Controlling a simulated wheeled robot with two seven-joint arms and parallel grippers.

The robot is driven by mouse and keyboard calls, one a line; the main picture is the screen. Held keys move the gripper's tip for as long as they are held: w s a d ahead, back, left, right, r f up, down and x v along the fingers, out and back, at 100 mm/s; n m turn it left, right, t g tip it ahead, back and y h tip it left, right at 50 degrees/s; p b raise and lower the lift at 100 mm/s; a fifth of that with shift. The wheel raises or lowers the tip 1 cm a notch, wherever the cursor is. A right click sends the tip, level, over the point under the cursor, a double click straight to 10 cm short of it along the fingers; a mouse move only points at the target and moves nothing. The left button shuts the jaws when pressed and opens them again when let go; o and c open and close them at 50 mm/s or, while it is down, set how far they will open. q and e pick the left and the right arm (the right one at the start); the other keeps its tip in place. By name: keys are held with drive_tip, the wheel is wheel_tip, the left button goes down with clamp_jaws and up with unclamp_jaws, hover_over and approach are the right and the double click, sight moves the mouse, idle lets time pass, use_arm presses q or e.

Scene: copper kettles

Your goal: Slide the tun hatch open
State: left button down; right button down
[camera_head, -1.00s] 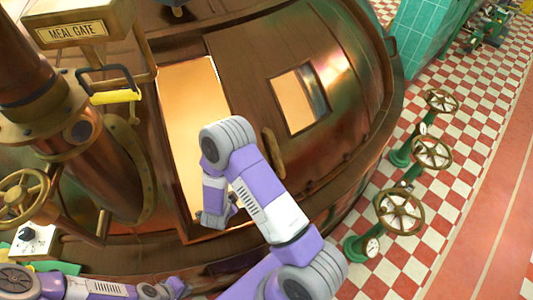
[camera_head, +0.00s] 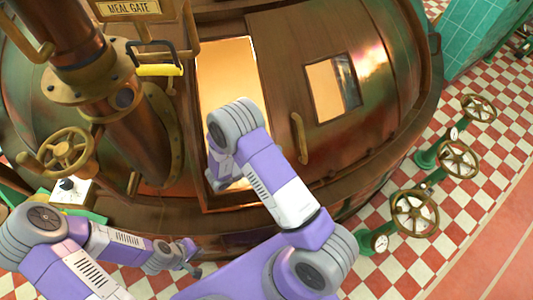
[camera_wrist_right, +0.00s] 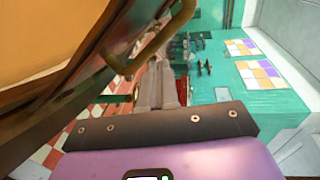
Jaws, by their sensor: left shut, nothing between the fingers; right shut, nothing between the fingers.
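The copper tun (camera_head: 380,150) has a tall opening (camera_head: 225,75) with an orange interior, standing partly uncovered. Right of it is the curved hatch panel with a small window (camera_head: 326,92) and an upright brass handle (camera_head: 299,138). My right arm crosses in front of the opening's lower part and hides some of it. My right gripper's fingertips are hidden in the head view. In the right wrist view the right gripper (camera_wrist_right: 158,88) is shut and empty, close to a brass handle (camera_wrist_right: 172,35); contact cannot be told. My left gripper (camera_head: 193,262) is shut and empty, low before the tun.
A copper pipe with a brass handwheel (camera_head: 65,150) and the "MEAL GATE" sign (camera_head: 128,9) stand left of the opening. A yellow-gripped lever (camera_head: 158,70) juts beside it. Several handwheels on green stands (camera_head: 414,212) stand on the checkered floor at right.

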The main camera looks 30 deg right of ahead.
use_arm(q)
drive_tip(key=shift+r, duration=0.15)
use_arm(e)
drive_tip(key=d+f, duration=0.1)
drive_tip(key=d, duration=0.7)
drive_tip(key=shift+w+f, duration=0.15)
drive_tip(key=shift+d, duration=0.1)
